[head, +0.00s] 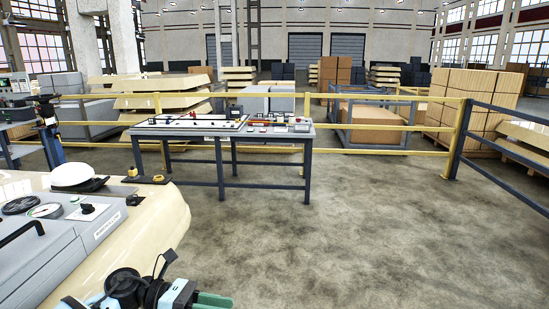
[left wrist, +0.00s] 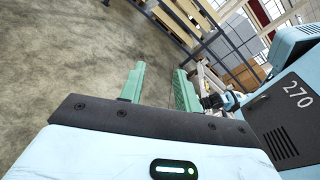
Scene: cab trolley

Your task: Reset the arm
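My left gripper (left wrist: 160,75) shows in the left wrist view with its two green fingers well apart and nothing between them. In the head view an arm of mine comes in at the bottom edge, left of the middle, with a green finger part cut off by the frame; I take it to be my left. It is close to the cream-coloured cab body (head: 165,215) with its grey console (head: 75,240); I cannot tell the exact gap. My right gripper does not show in the head view.
A workbench (head: 221,132) with trays and small parts stands ahead. Yellow railings (head: 400,127) and a dark railing (head: 505,110) run behind and at the right. A white helmet (head: 72,175) lies on the cab body. The concrete floor (head: 370,230) at centre right is clear.

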